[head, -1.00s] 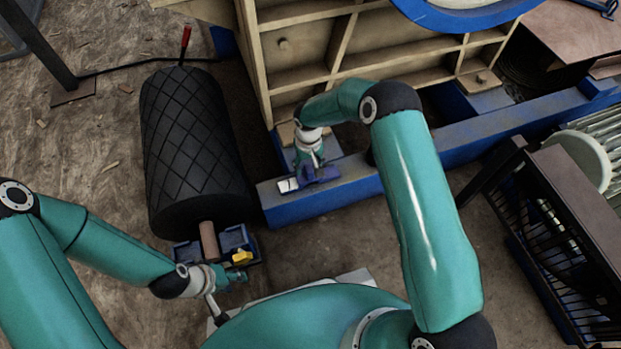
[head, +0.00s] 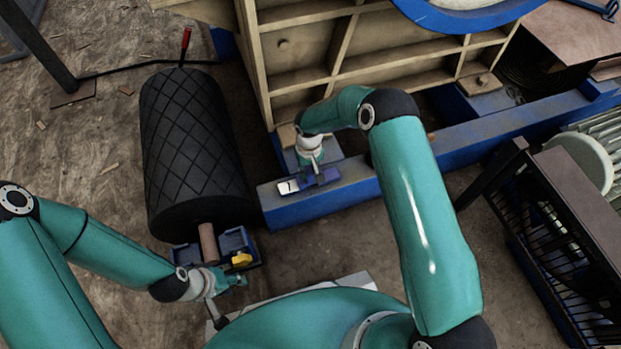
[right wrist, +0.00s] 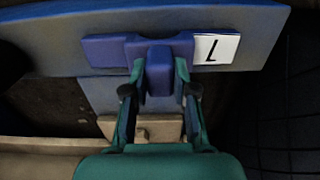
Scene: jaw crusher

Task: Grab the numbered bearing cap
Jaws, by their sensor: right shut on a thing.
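The numbered bearing cap (head: 325,176) is a blue-purple block with a white plate at its left end in the head view. In the right wrist view the cap (right wrist: 105,50) has its white plate on the right, with a dark digit that looks like an upside-down 7. My right gripper (head: 312,168) is over the cap from above. In the right wrist view its two fingers (right wrist: 160,85) are shut on the cap's middle block, one on each side. I cannot tell whether the cap touches the blue beam. My left gripper (head: 238,278) is low at the left, its fingers too small to read.
The blue beam (head: 450,152) runs under the cap, beside the tan ribbed crusher body (head: 300,45). A black ridged roller (head: 190,140) stands left, with a blue bracket and yellow piece (head: 241,259) below. A dark slatted rack (head: 580,230) is at right.

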